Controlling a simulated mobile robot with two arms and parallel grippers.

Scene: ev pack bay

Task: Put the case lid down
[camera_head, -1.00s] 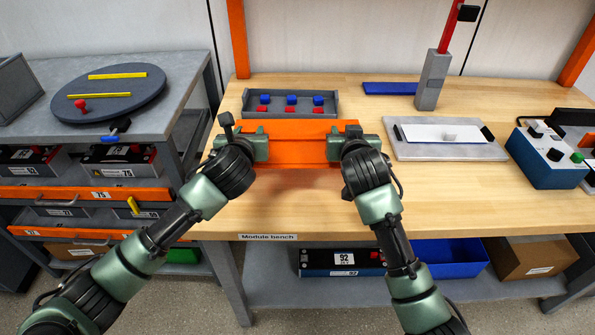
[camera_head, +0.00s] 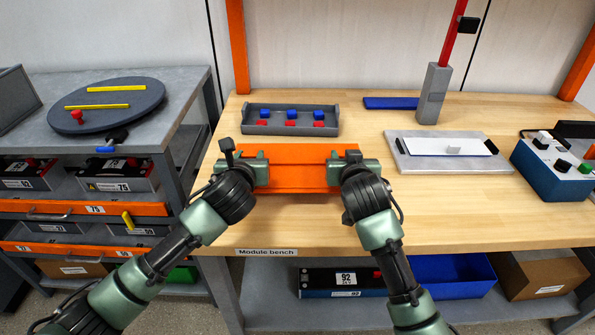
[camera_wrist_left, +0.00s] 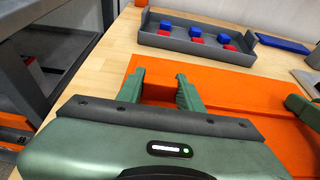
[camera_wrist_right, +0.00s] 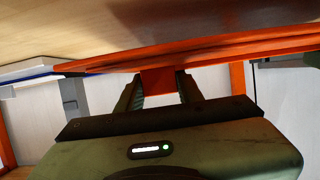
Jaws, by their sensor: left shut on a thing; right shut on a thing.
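The orange case lid (camera_head: 299,172) is held level between my two grippers over the front middle of the wooden module bench (camera_head: 455,207). My left gripper (camera_head: 263,168) is shut on its left end, and my right gripper (camera_head: 335,168) is shut on its right end. In the left wrist view the lid (camera_wrist_left: 225,100) stretches away to the right from the fingers. In the right wrist view the lid (camera_wrist_right: 215,52) shows nearly edge-on, close to the bench surface. I cannot tell whether its underside touches the bench.
A grey tray (camera_head: 249,127) with red and blue pieces stands just behind the lid. To the right are a grey plate with a white panel (camera_head: 440,146) and a blue control box (camera_head: 548,172). A grey post (camera_head: 433,95) stands behind. The bench front right is clear.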

